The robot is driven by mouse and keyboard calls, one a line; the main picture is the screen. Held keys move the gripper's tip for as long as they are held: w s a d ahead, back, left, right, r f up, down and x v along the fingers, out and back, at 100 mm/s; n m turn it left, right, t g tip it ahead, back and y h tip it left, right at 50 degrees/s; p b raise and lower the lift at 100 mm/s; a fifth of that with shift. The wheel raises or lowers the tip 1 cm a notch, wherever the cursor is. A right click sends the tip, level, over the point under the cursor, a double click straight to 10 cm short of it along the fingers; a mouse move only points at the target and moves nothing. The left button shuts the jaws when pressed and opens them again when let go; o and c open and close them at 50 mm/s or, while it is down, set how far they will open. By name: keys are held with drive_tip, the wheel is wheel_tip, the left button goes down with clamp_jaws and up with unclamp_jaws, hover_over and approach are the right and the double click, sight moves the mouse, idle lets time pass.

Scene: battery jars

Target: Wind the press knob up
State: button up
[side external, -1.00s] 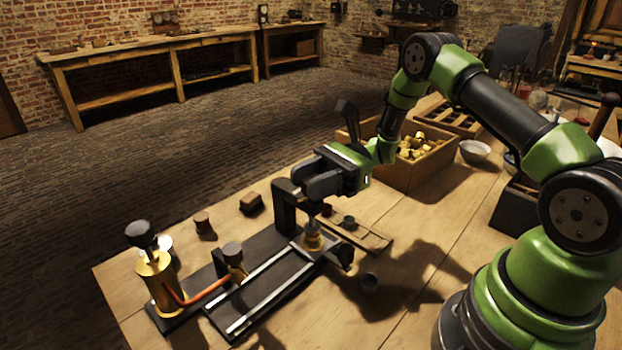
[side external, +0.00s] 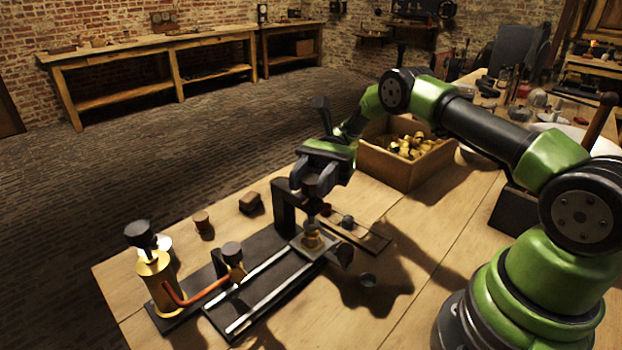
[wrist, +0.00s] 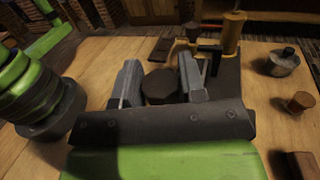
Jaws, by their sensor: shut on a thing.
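The press has a black upright frame (side external: 285,212) beside the ends of two pale rails. Its dark round press knob (wrist: 160,87) sits between my two grey fingers in the wrist view. My gripper (wrist: 159,82) is shut on the knob from above. In the side view my gripper (side external: 316,188) covers most of the knob at the top of the press. Under it, the press's lower end meets a small brass piece (side external: 312,239) on a plate across the rails; whether they touch is unclear.
A brass cylinder (side external: 157,285) with a black top and an orange-red tube stands at the left. A wooden crate of brass parts (side external: 388,168) lies behind. The table's front right is fairly clear.

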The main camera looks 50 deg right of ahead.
sight(311, 180)
drive_tip(key=o, duration=0.9)
drive_tip(key=shift+r, duration=0.1)
wheel_tip(311, 180, up, 10)
drive_tip(key=shift+f, duration=0.1)
